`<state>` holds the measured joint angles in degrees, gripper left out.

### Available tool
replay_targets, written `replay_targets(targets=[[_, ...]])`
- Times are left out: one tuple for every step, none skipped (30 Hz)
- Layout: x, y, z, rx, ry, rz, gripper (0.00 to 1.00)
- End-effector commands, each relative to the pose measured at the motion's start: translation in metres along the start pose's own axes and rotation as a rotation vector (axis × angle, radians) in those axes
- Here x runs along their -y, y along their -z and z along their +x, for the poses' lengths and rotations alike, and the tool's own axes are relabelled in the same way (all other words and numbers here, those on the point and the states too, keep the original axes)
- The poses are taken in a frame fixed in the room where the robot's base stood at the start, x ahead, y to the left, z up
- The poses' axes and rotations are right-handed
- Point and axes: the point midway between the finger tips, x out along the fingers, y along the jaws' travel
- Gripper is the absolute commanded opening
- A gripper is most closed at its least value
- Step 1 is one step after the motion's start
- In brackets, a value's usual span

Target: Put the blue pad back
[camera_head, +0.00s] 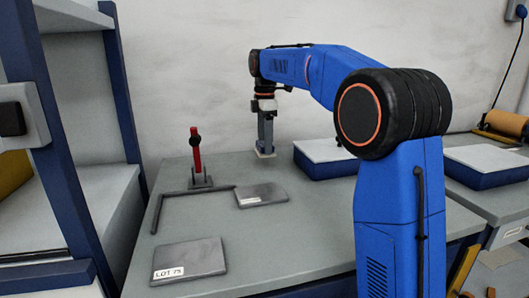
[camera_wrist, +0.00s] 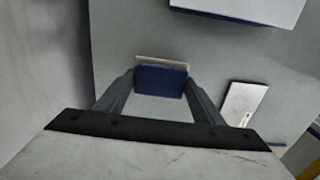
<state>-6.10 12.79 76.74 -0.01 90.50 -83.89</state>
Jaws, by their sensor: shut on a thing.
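My gripper (camera_head: 265,143) points down over the back part of the grey table, left of a white-topped blue block. In the wrist view, my gripper (camera_wrist: 160,92) is shut on the blue pad (camera_wrist: 160,80), which sits between the fingertips and has a pale cream edge along its far side. In the head view, only a pale cream edge of the pad (camera_head: 265,154) shows clearly below the fingers. I cannot tell whether the pad touches the table.
A white-topped blue block (camera_head: 325,170) stands right of my gripper. A red upright clamp (camera_head: 196,150), a dark L-shaped rail (camera_head: 157,212) and two grey plates, one at the rail (camera_head: 262,190) and one labelled LOT 75 (camera_head: 190,256), occupy the left. A blue-posted rack (camera_head: 122,90) stands at left.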

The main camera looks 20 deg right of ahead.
Motion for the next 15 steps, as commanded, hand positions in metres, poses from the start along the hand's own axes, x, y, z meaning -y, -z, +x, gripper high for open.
replay_targets(targets=[[0.000,0.000,0.005,0.000,0.001,0.000,0.41],[0.000,0.000,0.008,0.000,0.001,0.000,0.41],[0.001,0.000,0.013,0.000,0.001,0.000,0.41],[0.001,0.000,0.018,0.000,0.003,0.000,0.41],[0.001,0.000,0.022,0.000,0.002,0.000,0.41],[0.000,0.000,0.028,0.000,0.001,0.000,0.41],[0.001,0.000,0.031,0.000,0.002,0.000,0.41],[0.001,0.000,0.034,0.000,0.001,0.000,0.41],[0.000,0.000,0.036,0.000,0.000,0.000,0.41],[0.000,0.000,0.037,0.000,-0.001,0.000,0.41],[0.000,0.000,0.037,0.000,-0.001,0.000,0.41],[0.000,0.000,0.037,0.000,-0.001,0.000,0.41],[0.000,0.000,0.037,0.000,-0.001,0.000,0.41],[0.000,0.000,0.037,0.000,-0.001,0.000,0.41],[0.000,0.000,0.037,0.000,-0.001,0.000,0.41]])
